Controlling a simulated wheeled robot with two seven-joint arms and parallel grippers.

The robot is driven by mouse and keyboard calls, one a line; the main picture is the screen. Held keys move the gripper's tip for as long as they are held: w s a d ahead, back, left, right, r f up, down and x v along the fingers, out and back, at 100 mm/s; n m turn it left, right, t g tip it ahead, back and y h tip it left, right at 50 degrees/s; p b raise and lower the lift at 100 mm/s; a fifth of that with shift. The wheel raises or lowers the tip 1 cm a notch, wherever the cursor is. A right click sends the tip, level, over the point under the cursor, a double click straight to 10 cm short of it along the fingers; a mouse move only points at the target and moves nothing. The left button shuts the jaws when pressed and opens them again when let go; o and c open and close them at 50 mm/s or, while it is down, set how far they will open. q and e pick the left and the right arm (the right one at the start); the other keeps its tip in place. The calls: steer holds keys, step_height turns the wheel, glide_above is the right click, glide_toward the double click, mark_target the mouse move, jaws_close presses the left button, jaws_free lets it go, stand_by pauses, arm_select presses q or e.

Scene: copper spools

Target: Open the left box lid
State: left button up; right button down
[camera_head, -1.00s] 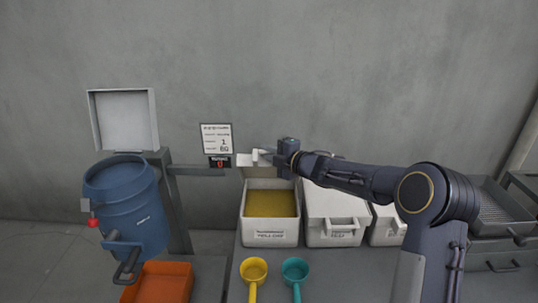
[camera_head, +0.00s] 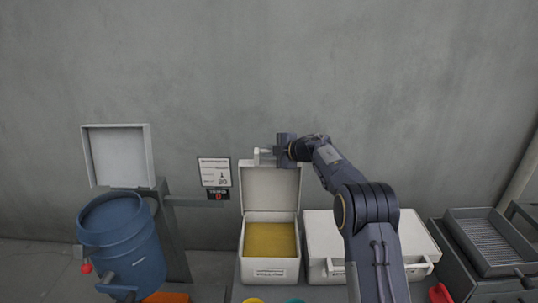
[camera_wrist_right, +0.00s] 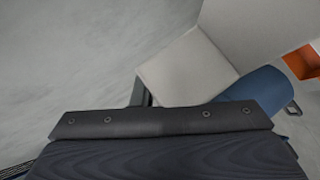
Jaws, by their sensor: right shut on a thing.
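The left box (camera_head: 270,272) is white and holds yellow material. Its white lid (camera_head: 270,190) stands raised, about upright, at the back of the box in the head view. My right gripper (camera_head: 268,153) is at the top edge of the lid, shut on the lid's pale handle (camera_head: 257,155). The fingertips are small and partly hidden there. In the right wrist view a dark bar fills the lower part and the grip does not show. My left gripper is not in view.
A closed white box (camera_head: 322,235) stands right of the open one, partly behind my right arm. A blue barrel (camera_head: 125,245) with a raised white lid (camera_head: 118,155) is at left. The grey wall (camera_head: 400,80) is behind. Yellow and teal scoop rims show at the bottom edge.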

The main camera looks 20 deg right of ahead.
steer(key=shift+w+d+f+m+g, duration=0.1)
steer(key=shift+w+d+m+g, duration=0.1)
steer(key=shift+w, duration=0.25)
steer(key=shift+w+d+m+g, duration=0.1)
steer(key=shift+w+g, duration=0.1)
steer(key=shift+w, duration=0.25)
steer(key=c, duration=1.5)
jaws_free()
steer(key=shift+o, duration=0.2)
steer(key=b+v, duration=0.2)
steer(key=v, duration=0.5)
steer(key=shift+s+d+b, duration=0.15)
steer(key=shift+s+b, duration=0.15)
steer(key=shift+r, duration=0.25)
